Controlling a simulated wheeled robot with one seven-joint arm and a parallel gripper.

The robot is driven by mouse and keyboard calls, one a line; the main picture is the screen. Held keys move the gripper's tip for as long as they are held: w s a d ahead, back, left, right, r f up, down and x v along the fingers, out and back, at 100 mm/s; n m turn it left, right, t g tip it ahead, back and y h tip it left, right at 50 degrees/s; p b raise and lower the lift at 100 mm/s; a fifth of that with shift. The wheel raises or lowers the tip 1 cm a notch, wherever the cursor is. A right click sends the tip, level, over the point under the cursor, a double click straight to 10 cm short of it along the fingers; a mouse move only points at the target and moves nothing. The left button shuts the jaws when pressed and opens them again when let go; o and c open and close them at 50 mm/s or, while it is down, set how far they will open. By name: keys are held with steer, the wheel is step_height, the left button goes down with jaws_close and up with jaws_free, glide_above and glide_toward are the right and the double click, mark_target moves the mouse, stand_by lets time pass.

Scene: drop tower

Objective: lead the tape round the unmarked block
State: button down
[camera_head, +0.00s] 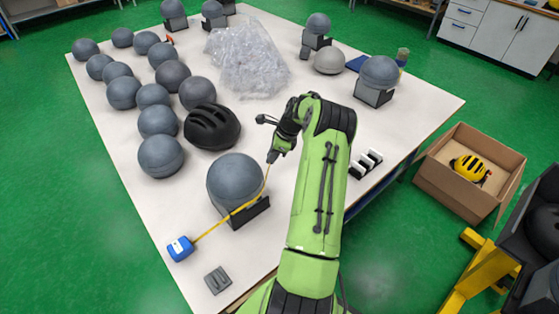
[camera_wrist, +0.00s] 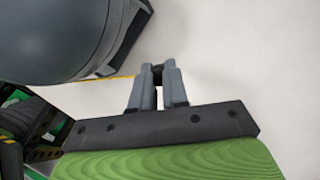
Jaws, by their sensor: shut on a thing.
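A blue tape measure (camera_head: 180,248) lies on the table at the near left. Its yellow tape (camera_head: 222,219) is drawn out, passes along the near side of a grey round block (camera_head: 234,180) and rises at its right side to my gripper (camera_head: 273,157). The block stands on a black base, and I see no mark on its visible side. In the wrist view, the block (camera_wrist: 60,35) fills the upper left, and the yellow tape (camera_wrist: 122,76) reaches the closed fingers (camera_wrist: 158,85) from the left. My gripper is shut on the tape's end, right of the block and apart from it.
A black helmet (camera_head: 212,127) sits just behind the block. Several grey balls (camera_head: 160,156) line the left. Plastic wrap (camera_head: 246,58) lies behind. A black-and-white striped piece (camera_head: 366,163) is right of my arm, and a grey plate (camera_head: 217,280) lies near the front edge.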

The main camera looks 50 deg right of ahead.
steer(key=w+a, duration=0.2)
steer(key=w, duration=0.5)
steer(key=w+a, duration=0.3)
steer(key=w, duration=0.4)
steer(key=s+a+b, duration=0.2)
steer(key=a+b, duration=0.2)
steer(key=a, duration=1.7)
steer(key=s+a, duration=0.3)
steer(key=s, duration=1.2)
steer(key=s+d+p, duration=0.3)
steer(key=s+d, duration=0.1)
steer(key=d, duration=0.5)
steer(key=s+d+p, duration=0.3)
steer(key=s+d, duration=0.1)
steer(key=d, duration=0.6)
steer(key=shift+s+d+f, duration=0.15)
steer(key=shift+s+d, duration=0.15)
